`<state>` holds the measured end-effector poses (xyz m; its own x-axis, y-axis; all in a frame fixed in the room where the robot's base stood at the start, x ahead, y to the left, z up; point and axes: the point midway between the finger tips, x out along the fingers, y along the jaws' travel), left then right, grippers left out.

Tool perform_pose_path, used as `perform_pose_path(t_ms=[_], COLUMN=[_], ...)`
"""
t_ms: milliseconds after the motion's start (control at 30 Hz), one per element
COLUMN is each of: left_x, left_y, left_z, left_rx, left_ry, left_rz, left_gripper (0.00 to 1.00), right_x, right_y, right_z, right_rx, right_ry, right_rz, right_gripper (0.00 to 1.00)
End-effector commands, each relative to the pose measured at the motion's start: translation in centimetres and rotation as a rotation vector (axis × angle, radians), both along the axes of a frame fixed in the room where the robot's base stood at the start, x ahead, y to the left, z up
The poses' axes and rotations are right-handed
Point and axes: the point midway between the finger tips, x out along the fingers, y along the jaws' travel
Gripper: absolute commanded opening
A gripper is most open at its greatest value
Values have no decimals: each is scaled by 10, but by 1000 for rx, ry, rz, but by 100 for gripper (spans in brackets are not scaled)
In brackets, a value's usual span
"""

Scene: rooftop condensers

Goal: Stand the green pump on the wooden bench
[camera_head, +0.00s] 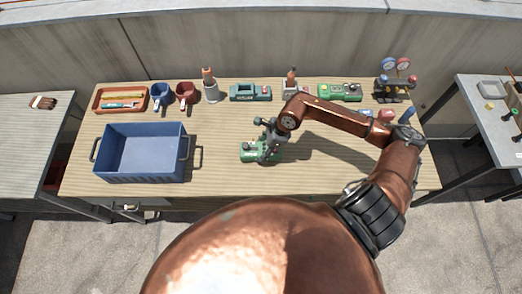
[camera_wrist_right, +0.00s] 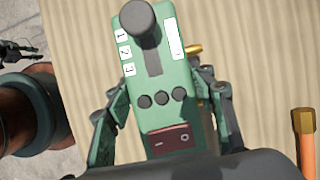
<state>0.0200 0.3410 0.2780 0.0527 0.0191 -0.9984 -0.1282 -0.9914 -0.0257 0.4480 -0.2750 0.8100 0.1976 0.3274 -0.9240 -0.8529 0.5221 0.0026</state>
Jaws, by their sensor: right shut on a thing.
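The green pump (camera_head: 250,155) is on the front middle of the wooden bench (camera_head: 225,185) in the head view, partly hidden by my right gripper (camera_head: 268,143). In the right wrist view the pump (camera_wrist_right: 178,115) shows its top face with a dark round knob, three dark buttons, a red switch and labels 1, 2, 3. The fingers of my right gripper (camera_wrist_right: 165,115) are shut on it from both sides. I cannot tell whether its base touches the bench. A dark jointed shape (camera_wrist_right: 18,50), apparently my left gripper, shows at the left of the wrist view, its jaws unclear.
A blue crate (camera_head: 103,170) stands left of the pump. Along the back are a red tray (camera_head: 98,104), blue and red mugs (camera_head: 185,93), a teal device (camera_head: 250,95), a green device (camera_head: 340,94) and gauges (camera_head: 396,68). Bare bench lies around the pump.

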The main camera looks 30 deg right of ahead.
Motion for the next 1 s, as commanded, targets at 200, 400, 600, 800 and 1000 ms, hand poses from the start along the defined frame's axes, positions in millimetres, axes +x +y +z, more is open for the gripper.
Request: perform_pose_path(t_ms=[200,400,600,800,1000], left_x=[0,-1,-1,-1,-1], left_y=[-1,-1,-1,-1,-1], left_z=[0,-2,-1,-2,0], left_rx=[-2,-2,-2,-2,-2], left_ry=[0,1,2,2,2], left_rz=[0,0,0,0,0], left_gripper=[25,25,25,25,25], right_x=[1,1,0,0,0], right_y=[0,0,0,0,-1], right_z=[-9,-11,-12,-12,-8], right_rx=[0,1,0,0,-2], right_ry=[-5,-4,-2,-2,-3], right_rz=[0,0,0,-1,0], right_gripper=[5,5,63,68,68])
